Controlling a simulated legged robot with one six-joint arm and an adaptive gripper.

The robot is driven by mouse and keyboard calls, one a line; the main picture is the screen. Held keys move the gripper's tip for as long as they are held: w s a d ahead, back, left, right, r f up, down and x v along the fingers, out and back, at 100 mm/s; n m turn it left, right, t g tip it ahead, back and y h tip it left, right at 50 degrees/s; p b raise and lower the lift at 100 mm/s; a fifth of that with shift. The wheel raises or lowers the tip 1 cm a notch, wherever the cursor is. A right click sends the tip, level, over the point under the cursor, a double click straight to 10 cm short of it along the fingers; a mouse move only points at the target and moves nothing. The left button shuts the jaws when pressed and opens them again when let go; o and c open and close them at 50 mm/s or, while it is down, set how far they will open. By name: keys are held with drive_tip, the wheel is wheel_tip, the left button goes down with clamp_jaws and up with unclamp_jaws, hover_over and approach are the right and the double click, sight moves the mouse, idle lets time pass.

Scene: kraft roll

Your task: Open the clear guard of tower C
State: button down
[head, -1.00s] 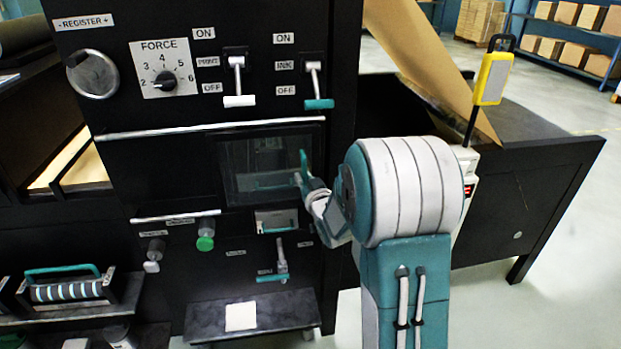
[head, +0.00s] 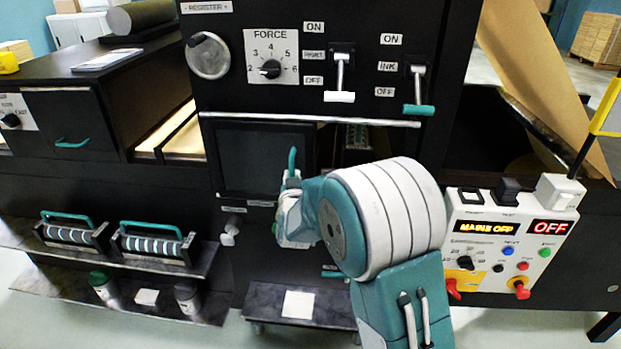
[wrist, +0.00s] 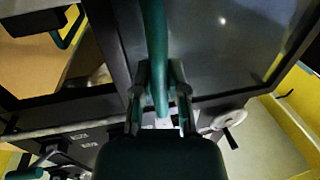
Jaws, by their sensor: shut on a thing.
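The clear guard (head: 250,160) is a dark see-through panel in a black frame under a pale rail. It sits at the left end of that rail, and the bay right of it is uncovered, with a dim striped part (head: 357,136) inside. My gripper (head: 291,180) is shut on the guard's upright teal handle (head: 292,160) at the panel's right side. In the wrist view my gripper (wrist: 160,88) has a finger on each side of the teal handle (wrist: 155,40), with the clear guard (wrist: 225,45) behind. No tower letter is readable.
Above the rail are a FORCE dial (head: 271,69), a white-tipped lever (head: 340,78) and a teal-tipped lever (head: 417,90). A control box (head: 509,250) reading MAINS OFF stands right of my arm. A low shelf (head: 284,305) juts out below.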

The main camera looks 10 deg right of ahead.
drive_tip(key=shift+w+a, duration=0.1)
drive_tip(key=shift+a, duration=0.2)
drive_tip(key=c, duration=0.6)
unclamp_jaws()
drive_tip(key=shift+c, duration=0.2)
drive_tip(key=s+a, duration=0.1)
drive_tip(key=s, duration=1)
drive_tip(key=shift+s, duration=0.4)
